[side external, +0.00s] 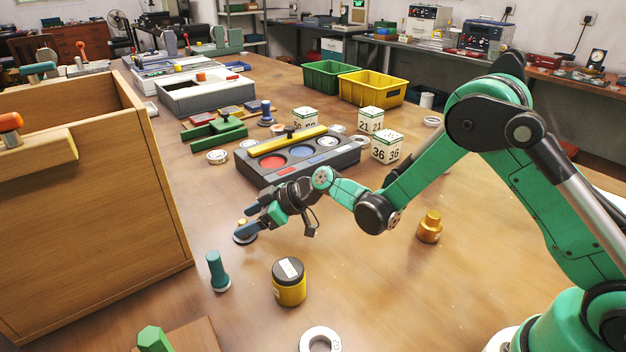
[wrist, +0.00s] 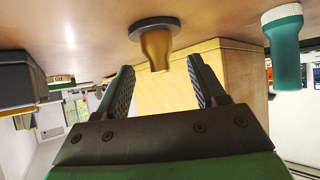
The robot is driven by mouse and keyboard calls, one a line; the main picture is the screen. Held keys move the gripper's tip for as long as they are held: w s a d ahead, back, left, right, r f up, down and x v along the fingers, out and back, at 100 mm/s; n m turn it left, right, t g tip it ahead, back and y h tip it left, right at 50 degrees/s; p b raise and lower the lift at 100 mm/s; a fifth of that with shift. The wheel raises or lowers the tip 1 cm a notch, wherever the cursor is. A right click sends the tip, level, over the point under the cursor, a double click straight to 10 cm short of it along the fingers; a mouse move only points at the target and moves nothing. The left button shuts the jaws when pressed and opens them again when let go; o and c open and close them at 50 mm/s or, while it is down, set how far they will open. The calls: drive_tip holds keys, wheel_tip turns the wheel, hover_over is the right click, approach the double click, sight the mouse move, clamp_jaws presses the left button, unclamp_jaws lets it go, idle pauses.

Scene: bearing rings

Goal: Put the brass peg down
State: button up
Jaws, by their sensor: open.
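The brass peg (wrist: 155,48) stands on a grey round base on the table in the wrist view, which shows the table at the top. My gripper (wrist: 160,75) is open, with one finger on each side of the peg and a gap visible beside it. In the side view my gripper (side external: 247,219) is low over the table, and the peg's round base (side external: 245,239) shows beneath the fingers. The fingers hide much of the peg there.
A teal peg (side external: 217,271) and a yellow jar with a dark lid (side external: 289,283) stand nearby. A large wooden box (side external: 110,190) is at left. A grey tray (side external: 300,165) lies behind my gripper. A gold stepped piece (side external: 429,227) stands at right.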

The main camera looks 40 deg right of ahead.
sight(246, 222)
drive_tip(key=shift+x, duration=1.95)
clamp_jaws()
